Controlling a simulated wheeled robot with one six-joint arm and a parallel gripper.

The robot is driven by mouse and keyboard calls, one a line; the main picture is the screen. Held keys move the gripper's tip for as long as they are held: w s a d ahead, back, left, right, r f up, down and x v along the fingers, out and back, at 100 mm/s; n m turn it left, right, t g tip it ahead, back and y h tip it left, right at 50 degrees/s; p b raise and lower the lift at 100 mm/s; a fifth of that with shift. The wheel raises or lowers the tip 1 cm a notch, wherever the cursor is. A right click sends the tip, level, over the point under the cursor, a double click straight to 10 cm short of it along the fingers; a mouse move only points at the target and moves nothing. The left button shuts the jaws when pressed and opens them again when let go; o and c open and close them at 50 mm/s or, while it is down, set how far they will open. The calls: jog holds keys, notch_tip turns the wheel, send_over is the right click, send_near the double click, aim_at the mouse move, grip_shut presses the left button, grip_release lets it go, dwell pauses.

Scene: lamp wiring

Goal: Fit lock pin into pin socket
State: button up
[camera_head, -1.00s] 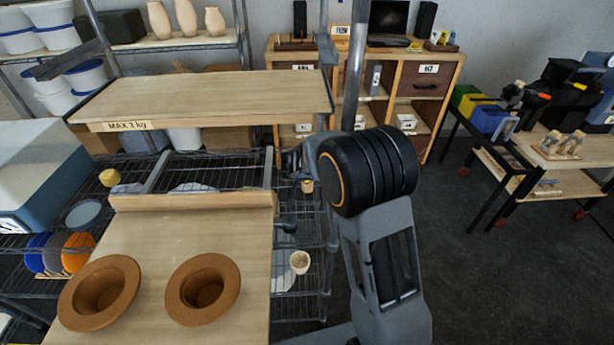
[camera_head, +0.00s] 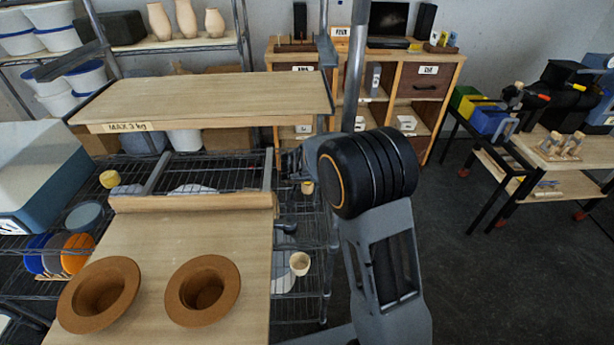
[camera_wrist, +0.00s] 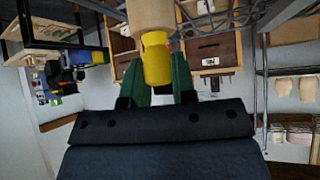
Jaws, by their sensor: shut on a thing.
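My gripper (camera_wrist: 158,64) is shut on a yellow pin-like piece (camera_wrist: 157,60), which sits between its two green fingers in the wrist view. I take this piece to be the lock pin. A beige rounded body (camera_wrist: 150,14) meets its far end at the top edge; I cannot tell whether it is part of the piece or something else. In the head view my gripper (camera_head: 291,160) is small and dark, beside the right end of the raised wooden shelf, partly hidden by my arm. I cannot make out the pin socket for certain.
A wooden board (camera_head: 150,250) with two brown flanged pots (camera_head: 203,290) lies at front left. The raised wooden shelf (camera_head: 200,95) and wire shelves (camera_head: 225,177) stand close to my gripper. A drawer cabinet (camera_head: 425,85) is behind. Open floor (camera_head: 500,290) lies at right.

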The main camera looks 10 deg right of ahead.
jog(key=shift+r, duration=0.15)
notch_tip(320, 180, up, 7)
jog(key=shift+f+p, duration=0.15)
jog(key=shift+p, duration=0.2)
jog(key=s+a+f+b, duration=0.1)
jog(key=s+a+b, duration=0.3)
jog(key=s, duration=0.3)
jog(key=s+a+f+b, duration=0.1)
jog(key=s+a+b, duration=0.4)
jog(key=s+b, duration=0.1)
jog(key=shift+s+f, duration=0.35)
jog(key=shift+s, duration=0.15)
jog(key=shift+b, duration=1.1)
jog(key=shift+f+b, duration=2.3)
jog(key=shift+b, duration=0.45)
jog(key=o, duration=1)
